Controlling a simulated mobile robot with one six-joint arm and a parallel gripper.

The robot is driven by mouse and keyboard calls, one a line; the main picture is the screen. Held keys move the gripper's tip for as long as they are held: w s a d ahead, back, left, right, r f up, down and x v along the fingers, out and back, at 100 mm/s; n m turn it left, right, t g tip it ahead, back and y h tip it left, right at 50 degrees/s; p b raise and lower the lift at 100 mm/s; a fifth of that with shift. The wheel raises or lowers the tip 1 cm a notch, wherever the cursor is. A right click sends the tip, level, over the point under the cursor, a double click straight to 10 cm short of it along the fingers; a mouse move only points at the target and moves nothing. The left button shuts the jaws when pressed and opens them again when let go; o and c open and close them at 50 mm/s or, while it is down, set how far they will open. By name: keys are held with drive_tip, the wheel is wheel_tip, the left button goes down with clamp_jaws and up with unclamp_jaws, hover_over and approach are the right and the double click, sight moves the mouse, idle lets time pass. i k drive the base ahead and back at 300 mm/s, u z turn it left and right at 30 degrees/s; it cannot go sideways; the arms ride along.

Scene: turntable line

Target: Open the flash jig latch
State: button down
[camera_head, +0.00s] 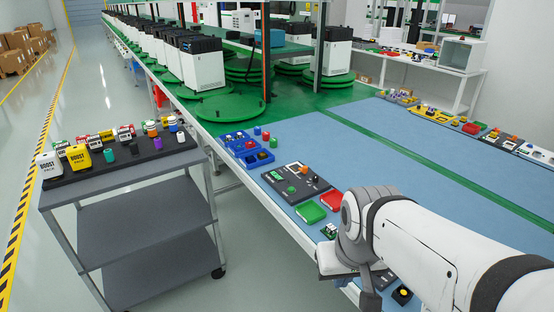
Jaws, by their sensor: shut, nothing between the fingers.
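My arm reaches in from the lower right, and my gripper (370,296) points down at the near edge of the blue bench. Its dark fingers are small and partly cut off by the bottom of the picture; they are shut, with nothing seen between them. A small green board-like piece (329,231) sits on the bench just left of my wrist; it may be part of the flash jig, but I cannot tell. A dark panel (278,178) with a display, a green button and an orange knob lies farther up. No latch can be made out; my arm hides part of the bench.
Red (332,199) and green (310,212) trays lie between the panel and my wrist. A blue bin (233,141) stands beyond. A black box with a yellow button (402,293) is beside my arm. A grey cart (130,178) stands left. The middle of the blue bench (390,155) is clear.

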sight(304, 169)
drive_tip(key=u, duration=0.4)
drive_tip(key=k, duration=1.2)
drive_tip(key=u, duration=0.8)
drive_tip(key=i, duration=1.45)
drive_tip(key=z, duration=0.25)
drive_tip(key=i, duration=1.45)
drive_tip(key=z, duration=1.4)
drive_tip(key=i, duration=0.8)
drive_tip(key=z, duration=0.35)
drive_tip(key=k, duration=0.8)
drive_tip(key=z, duration=0.2)
